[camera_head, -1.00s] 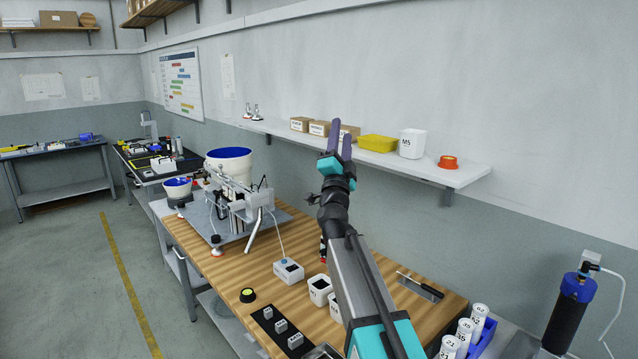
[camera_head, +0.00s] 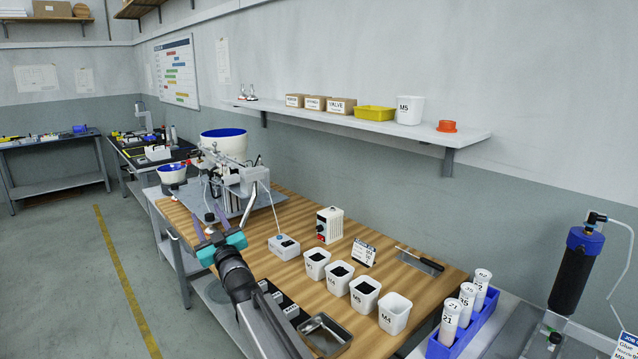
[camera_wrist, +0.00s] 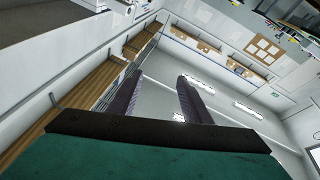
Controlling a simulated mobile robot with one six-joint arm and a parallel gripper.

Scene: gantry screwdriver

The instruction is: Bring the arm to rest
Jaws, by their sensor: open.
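My gripper (camera_head: 207,229) is open and empty, with two purple fingers on a teal body. In the head view it hangs in front of the left front edge of the wooden workbench (camera_head: 300,203), pointing away from me. My arm stretches from the lower middle to it and hides part of the bench front. In the wrist view the two fingers (camera_wrist: 160,92) stand apart with nothing between them, facing the far wall and its shelves.
A screw-feeding machine (camera_head: 235,185) stands at the bench's far end. White cups (camera_head: 364,292), a metal tray (camera_head: 325,334) and a blue rack of tubes (camera_head: 465,325) line the near side. A wall shelf (camera_head: 360,122) runs above. The left floor is clear.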

